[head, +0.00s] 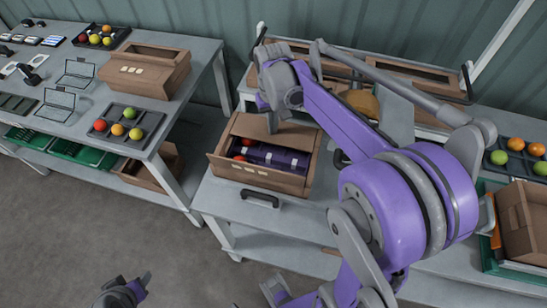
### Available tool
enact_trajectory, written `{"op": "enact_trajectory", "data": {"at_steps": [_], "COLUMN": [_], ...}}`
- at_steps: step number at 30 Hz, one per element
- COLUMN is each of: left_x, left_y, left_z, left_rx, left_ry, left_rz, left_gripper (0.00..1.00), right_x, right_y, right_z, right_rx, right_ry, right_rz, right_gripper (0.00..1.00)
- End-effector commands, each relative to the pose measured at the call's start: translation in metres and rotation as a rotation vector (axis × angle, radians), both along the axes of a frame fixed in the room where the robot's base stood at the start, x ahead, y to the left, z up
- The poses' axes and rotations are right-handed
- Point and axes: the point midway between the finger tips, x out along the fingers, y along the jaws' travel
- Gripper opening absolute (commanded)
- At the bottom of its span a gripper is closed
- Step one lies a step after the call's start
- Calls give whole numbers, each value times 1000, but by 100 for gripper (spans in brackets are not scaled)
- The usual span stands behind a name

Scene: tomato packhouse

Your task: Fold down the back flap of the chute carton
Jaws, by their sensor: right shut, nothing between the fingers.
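The chute carton (262,178) is a brown box on the grey bench in the middle of the head view. Red tomatoes (240,158) and a dark purple insert with pale marks (275,158) show inside it. A brown panel, the back flap (248,126), shows at its far side; its exact angle is hard to tell.
A left table holds a brown carton (145,72), a tray with tomatoes (128,126) and small stands. Dark trays of tomatoes (520,158) and an open carton (522,222) stand at the right. My right arm hides much of the bench right of the chute carton.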

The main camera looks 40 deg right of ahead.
Motion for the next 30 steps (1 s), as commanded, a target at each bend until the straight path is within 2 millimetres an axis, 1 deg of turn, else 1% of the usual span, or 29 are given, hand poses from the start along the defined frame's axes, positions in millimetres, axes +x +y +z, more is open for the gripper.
{"op": "enact_trajectory", "data": {"at_steps": [5, 24, 27, 30], "left_x": [3, 19, 20, 20], "left_y": [0, 0, 0, 0], "left_z": [10, 59, 62, 61], "left_rx": [0, 0, 0, 0], "left_ry": [-5, -36, -38, -37], "left_rz": [0, 0, 0, 0], "left_gripper": [50, 50, 50, 50], "right_x": [0, 1, 0, 0], "right_y": [0, 0, 0, 0], "right_z": [13, 78, 81, 80], "right_rx": [0, -1, 0, 0], "right_ry": [-1, -2, -1, 0], "right_rz": [0, 0, 0, 0], "right_gripper": [0, 0, 0, 0]}}
